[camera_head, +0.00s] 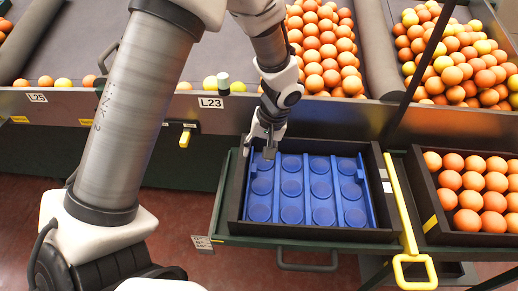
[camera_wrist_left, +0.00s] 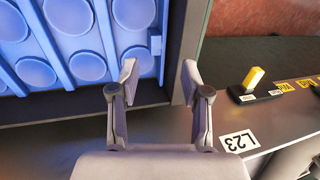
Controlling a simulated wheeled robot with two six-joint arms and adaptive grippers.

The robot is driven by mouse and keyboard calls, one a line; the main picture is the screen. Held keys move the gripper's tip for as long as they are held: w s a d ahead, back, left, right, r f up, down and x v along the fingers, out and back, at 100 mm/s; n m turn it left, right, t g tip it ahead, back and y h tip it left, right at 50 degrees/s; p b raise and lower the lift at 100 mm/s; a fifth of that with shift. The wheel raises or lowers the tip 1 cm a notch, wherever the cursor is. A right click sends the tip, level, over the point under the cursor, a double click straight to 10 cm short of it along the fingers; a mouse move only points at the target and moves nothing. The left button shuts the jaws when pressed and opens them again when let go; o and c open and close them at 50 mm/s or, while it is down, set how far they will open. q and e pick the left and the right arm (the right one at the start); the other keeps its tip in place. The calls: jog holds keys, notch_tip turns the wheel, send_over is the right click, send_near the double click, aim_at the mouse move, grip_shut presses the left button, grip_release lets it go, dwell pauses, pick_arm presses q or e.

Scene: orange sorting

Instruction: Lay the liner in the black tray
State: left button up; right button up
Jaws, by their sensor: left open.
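The blue liner (camera_head: 305,188), with rows of round cups, lies inside the black tray (camera_head: 378,190) and looks level. I cannot tell if it touches the floor everywhere. A narrow dark gap shows between the liner and the tray's right wall. My left gripper (camera_head: 259,151) is open and empty at the tray's back left corner. In the left wrist view its fingers (camera_wrist_left: 158,75) are spread apart near the tray wall (camera_wrist_left: 187,50), with the liner (camera_wrist_left: 85,65) beyond them to the left. My right gripper is not in view.
A crate of oranges (camera_head: 428,188) stands to the right, past a yellow bar (camera_head: 399,200). Behind is a ledge with an L23 label (camera_head: 210,102) and a yellow-tipped switch (camera_head: 185,137). Sloped bins of oranges (camera_head: 325,45) lie farther back. Reddish floor (camera_head: 180,215) is left of the tray.

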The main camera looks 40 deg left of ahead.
pick_arm(q)
jog(key=p+v, duration=0.2)
jog(key=v, duration=1)
jog(key=shift+r, duration=0.3)
